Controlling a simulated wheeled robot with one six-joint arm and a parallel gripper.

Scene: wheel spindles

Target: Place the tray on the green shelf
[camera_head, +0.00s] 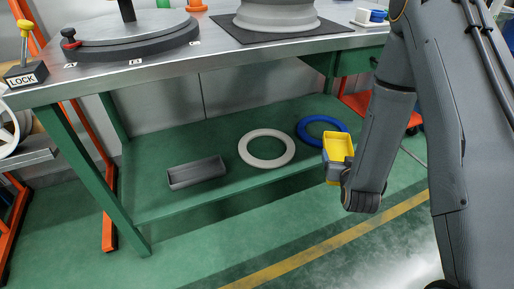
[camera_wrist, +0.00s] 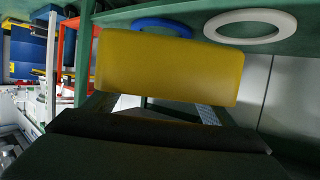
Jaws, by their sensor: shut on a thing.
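The yellow tray (camera_head: 338,148) is held by my gripper (camera_head: 335,171), which is shut on it, at the right of the head view. The tray's open side faces up and toward the head camera, and it looks empty. It also fills the upper middle of the wrist view (camera_wrist: 170,68). The green shelf (camera_head: 225,140) is the lower level under the workbench. The tray appears near the shelf's front right edge, just in front of the blue ring. I cannot tell whether it overlaps the shelf or touches it. The fingertips are mostly hidden.
On the shelf lie a grey tray (camera_head: 197,173) at left, a white ring (camera_head: 266,148) in the middle and a blue ring (camera_head: 322,121) at right. The metal bench top (camera_head: 220,48) hangs above. A green table leg (camera_head: 95,180) stands at left. Bare shelf shows between the grey tray and white ring.

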